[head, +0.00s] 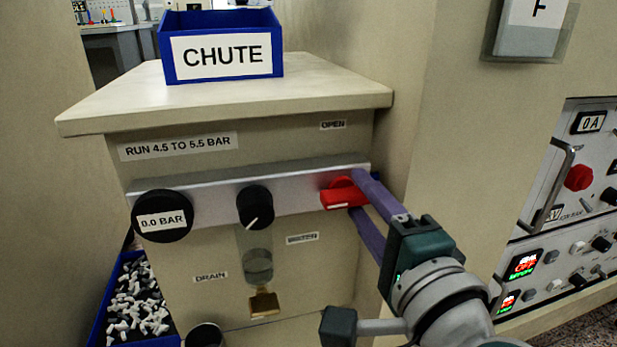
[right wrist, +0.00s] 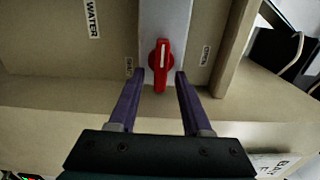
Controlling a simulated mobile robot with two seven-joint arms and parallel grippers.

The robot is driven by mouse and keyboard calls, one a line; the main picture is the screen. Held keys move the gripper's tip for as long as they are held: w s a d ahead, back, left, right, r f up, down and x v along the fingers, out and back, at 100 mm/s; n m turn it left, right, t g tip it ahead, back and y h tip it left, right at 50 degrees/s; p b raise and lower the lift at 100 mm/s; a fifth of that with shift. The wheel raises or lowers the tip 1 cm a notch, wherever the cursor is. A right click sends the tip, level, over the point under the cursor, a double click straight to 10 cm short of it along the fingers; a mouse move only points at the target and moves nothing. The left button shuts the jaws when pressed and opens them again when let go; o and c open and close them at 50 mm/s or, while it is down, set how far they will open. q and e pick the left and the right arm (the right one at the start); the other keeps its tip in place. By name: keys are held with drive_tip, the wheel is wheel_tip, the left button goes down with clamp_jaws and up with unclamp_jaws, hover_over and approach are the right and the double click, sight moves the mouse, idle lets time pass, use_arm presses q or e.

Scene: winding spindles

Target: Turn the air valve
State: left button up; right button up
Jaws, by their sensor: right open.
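The red air valve handle (head: 343,196) sits at the right end of a silver bar on the front of the beige cabinet. It lies roughly level in the head view. My right gripper (head: 357,194) has two purple fingers and reaches in from the lower right. In the right wrist view, the red handle (right wrist: 161,62) lies along the bar with a white line on it. The open right gripper (right wrist: 160,75) has one fingertip on each side of its near end, with narrow gaps. A round gauge (head: 162,217) reads 0.0 BAR. My left gripper is out of view.
A black knob (head: 255,207) sits mid-bar above a clear bowl (head: 258,266) and brass drain fitting (head: 264,302). A blue CHUTE bin (head: 220,47) stands on the cabinet top. A bin of small parts (head: 125,335) is lower left. A beige wall and control panel (head: 578,208) are at right.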

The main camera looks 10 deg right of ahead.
drive_tip(key=s+p, duration=0.1)
drive_tip(key=s, duration=0.9)
drive_tip(key=shift+d+p, duration=0.15)
drive_tip(key=shift+p, duration=0.2)
